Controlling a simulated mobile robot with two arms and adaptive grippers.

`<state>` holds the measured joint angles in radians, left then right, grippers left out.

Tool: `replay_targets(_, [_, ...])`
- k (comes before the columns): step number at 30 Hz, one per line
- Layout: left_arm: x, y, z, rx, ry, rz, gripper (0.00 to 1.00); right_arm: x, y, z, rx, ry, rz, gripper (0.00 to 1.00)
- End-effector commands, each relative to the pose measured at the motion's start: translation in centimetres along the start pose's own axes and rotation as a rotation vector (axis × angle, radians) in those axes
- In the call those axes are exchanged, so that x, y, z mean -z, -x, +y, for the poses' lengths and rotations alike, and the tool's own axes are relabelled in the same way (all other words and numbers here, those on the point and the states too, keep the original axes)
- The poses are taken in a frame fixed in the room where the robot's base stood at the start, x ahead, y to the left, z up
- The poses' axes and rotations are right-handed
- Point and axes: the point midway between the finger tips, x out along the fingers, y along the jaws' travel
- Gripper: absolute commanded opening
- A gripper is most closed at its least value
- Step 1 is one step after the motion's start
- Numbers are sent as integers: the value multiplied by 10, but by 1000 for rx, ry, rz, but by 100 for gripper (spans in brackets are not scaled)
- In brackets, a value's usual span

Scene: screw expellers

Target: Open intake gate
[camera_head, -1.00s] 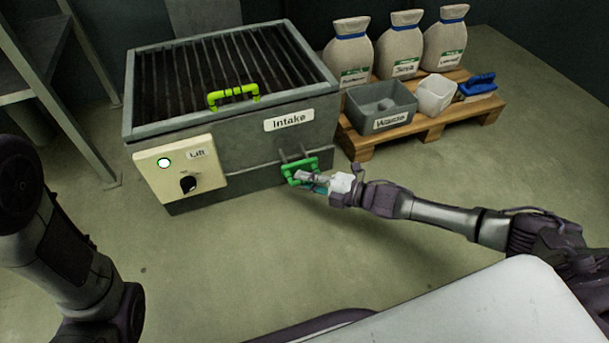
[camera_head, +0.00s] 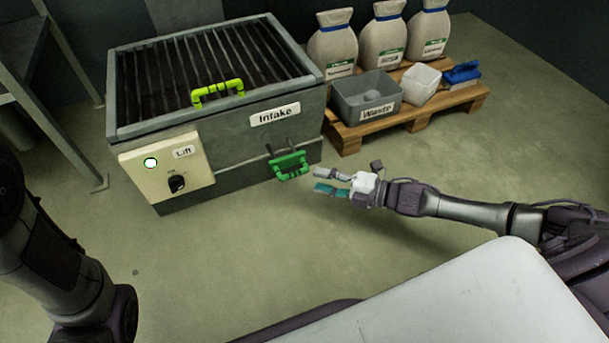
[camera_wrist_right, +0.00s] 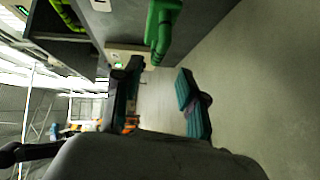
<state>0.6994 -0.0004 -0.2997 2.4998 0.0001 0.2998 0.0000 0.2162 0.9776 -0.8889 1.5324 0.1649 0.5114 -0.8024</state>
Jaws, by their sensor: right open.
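The grey intake box (camera_head: 226,160) stands at the left middle of the head view with a barred grate on top. A green gate handle (camera_head: 290,166) sticks out low on its front, on dark rods. The handle also shows at the top of the right wrist view (camera_wrist_right: 162,30). My right gripper (camera_head: 318,181) is open and empty, just right of the handle and apart from it. In the wrist view its teal-padded fingers (camera_wrist_right: 160,92) are spread, with the handle beyond them. My left arm shows at the left edge, but its gripper is not in view.
A yellow-green handle (camera_head: 217,94) sits on the grate's front edge. A cream Lift panel (camera_head: 150,188) with a knob is on the box's left front. A wooden pallet (camera_head: 425,120) at right carries sacks, the Waste bin (camera_head: 347,104) and a brush. The floor in front is clear.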

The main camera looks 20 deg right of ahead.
Motion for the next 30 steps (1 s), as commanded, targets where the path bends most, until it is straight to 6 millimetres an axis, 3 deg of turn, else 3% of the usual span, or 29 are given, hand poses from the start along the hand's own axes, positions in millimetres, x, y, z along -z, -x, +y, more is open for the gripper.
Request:
replay_targets(3, [0, 0, 0, -1, 0, 1, 31, 0, 21, -1, 3, -1, -1, 41])
replay_targets(9, [0, 0, 0, -1, 0, 1, 31, 0, 38, 0, 1, 0, 1, 41])
replay_targets(26, [0, 0, 0, -1, 0, 1, 31, 1, 39, 1, -2, -1, 2, 41])
replay_targets(30, [-9, -3, -3, 6, 2, -22, 31, 22, 29, 21, -49, -46, 35, 41])
